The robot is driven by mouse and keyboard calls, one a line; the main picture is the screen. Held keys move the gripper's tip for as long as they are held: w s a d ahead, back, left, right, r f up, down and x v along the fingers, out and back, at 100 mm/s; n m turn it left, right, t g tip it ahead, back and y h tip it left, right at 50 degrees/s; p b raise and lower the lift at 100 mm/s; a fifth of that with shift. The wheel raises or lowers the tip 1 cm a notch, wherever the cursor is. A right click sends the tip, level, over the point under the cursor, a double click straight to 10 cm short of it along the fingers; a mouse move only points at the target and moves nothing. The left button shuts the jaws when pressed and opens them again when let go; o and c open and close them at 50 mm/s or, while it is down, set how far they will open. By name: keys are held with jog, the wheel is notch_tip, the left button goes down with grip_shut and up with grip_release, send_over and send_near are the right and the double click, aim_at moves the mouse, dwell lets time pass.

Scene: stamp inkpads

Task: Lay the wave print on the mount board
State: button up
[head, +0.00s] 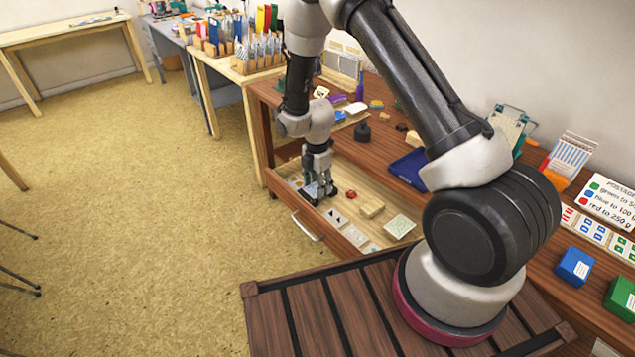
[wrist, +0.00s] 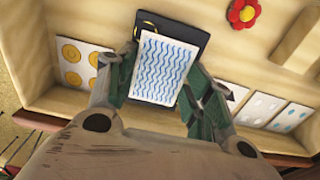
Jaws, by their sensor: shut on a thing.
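The wave print (wrist: 160,68), a pale card with blue wavy lines, is between the fingers of my gripper (wrist: 160,80) in the wrist view. My gripper is shut on it. A dark board (wrist: 183,32), probably the mount board, lies behind and below the print on the drawer floor, and the print covers much of it. I cannot tell whether the print touches the board. Part of a yellow ring shows at the board's upper left. In the head view my gripper (head: 318,190) is low inside the open drawer, and the print cannot be made out there.
The drawer also holds a red flower (wrist: 243,12), a wooden block (head: 372,210), a speckled square (head: 399,226) and a yellow-circle card (wrist: 82,66). Pale patterned cards (wrist: 262,108) lie right of my gripper along the drawer wall. A blue pad (head: 408,168) sits on the bench above.

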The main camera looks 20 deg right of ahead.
jog(key=o, duration=0.7)
notch_tip(320, 180, up, 13)
jog(key=shift+r, duration=0.15)
jog(key=s+d+r+m+t, duration=0.1)
jog(key=s+d+r+m, duration=0.2)
jog(key=r, duration=0.4)
jog(key=s+d+r+m, duration=0.3)
jog(key=s+r+m, duration=0.1)
jog(key=r, duration=0.3)
jog(key=s+d+r+m+t, duration=0.1)
jog(key=s+d+r+m, duration=0.2)
jog(key=r, duration=0.4)
jog(key=s+d+r+m+t, duration=0.1)
jog(key=s+d+r+m, duration=0.2)
jog(key=s+m, duration=0.3)
jog(key=s+d+r+m+t, duration=0.1)
jog(key=s+d+r+m, duration=0.2)
jog(key=s, duration=1)
jog(key=r+m, duration=0.1)
jog(key=m, duration=0.2)
jog(key=shift+r, duration=0.1)
